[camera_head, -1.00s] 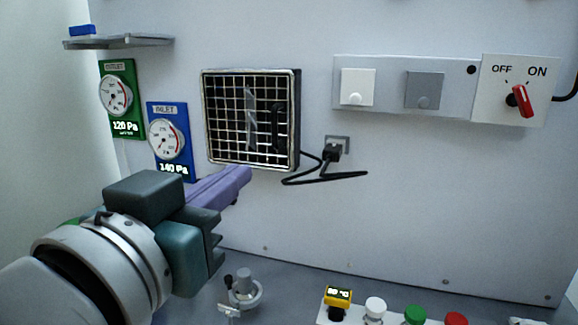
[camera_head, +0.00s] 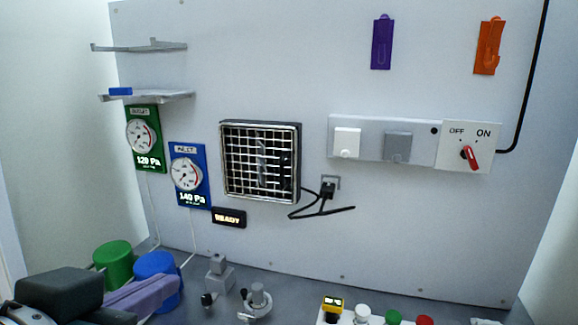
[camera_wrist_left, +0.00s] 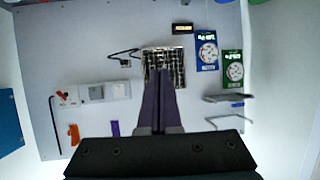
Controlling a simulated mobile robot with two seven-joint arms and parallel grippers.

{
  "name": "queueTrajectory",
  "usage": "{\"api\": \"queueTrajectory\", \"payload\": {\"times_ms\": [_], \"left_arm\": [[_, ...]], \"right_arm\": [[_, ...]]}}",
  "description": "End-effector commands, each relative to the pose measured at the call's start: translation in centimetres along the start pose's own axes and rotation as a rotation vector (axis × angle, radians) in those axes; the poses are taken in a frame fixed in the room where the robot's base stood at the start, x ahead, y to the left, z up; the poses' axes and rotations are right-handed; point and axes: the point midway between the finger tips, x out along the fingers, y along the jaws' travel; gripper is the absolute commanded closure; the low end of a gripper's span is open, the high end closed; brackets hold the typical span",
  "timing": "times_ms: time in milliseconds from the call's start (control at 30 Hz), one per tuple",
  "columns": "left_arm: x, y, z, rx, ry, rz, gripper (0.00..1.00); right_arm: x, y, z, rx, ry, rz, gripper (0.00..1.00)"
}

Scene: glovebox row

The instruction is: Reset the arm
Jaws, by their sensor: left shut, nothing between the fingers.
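My left gripper (camera_head: 168,284) is at the lower left of the head view, its purple fingers in front of the blue cylinder (camera_head: 157,270) and near the green cylinder (camera_head: 112,257). The left wrist view shows the two purple fingers (camera_wrist_left: 160,78) shut together with nothing between them. That view is upside down and has the fingertips over the fan grille (camera_wrist_left: 166,56). My right gripper is in neither view.
On the wall are the square fan grille (camera_head: 260,162), green gauge (camera_head: 145,137), blue gauge (camera_head: 188,175), READY sign (camera_head: 229,218) and red OFF/ON switch (camera_head: 471,157). The wall's middle front is free.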

Motion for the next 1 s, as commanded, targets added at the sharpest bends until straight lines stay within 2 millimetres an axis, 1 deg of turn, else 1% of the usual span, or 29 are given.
{"api": "queueTrajectory", "payload": {"times_ms": [33,67,100,167,200,267,300,400,500,600,667,1000], "left_arm": [[-2.3,-0.6,-1.9,-0.001,-0.062,-0.013,1.00],[-3.4,-0.9,-2.1,-0.001,-0.107,-0.018,1.00],[-5.0,-1.4,-2.4,-0.001,-0.171,-0.027,1.00],[-7.7,-2.0,-2.7,0.002,-0.275,-0.034,1.00],[-9.6,-2.4,-2.8,0.005,-0.345,-0.036,1.00],[-12.3,-2.8,-3.0,0.011,-0.445,-0.035,1.00],[-14.2,-3.0,-3.1,0.015,-0.507,-0.033,1.00],[-18.1,-3.4,-3.3,0.027,-0.639,-0.019,1.00],[-21.0,-3.5,-3.4,0.037,-0.733,-0.005,1.00],[-22.5,-3.5,-3.2,0.043,-0.786,0.005,1.00],[-22.9,-3.6,-3.0,0.045,-0.801,0.008,1.00],[-22.9,-3.6,-3.0,0.045,-0.801,0.008,1.00]], "right_arm": [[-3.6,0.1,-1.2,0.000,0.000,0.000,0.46],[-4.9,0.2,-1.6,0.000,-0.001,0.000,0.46],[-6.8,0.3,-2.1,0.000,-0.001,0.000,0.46],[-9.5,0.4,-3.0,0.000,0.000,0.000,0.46],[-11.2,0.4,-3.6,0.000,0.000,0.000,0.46],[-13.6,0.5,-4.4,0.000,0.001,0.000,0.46],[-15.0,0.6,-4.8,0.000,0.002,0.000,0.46],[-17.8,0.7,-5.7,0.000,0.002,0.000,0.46],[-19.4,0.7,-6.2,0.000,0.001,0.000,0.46],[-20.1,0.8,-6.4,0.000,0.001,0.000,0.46],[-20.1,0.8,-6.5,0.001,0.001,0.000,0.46],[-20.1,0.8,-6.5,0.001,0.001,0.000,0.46]]}}
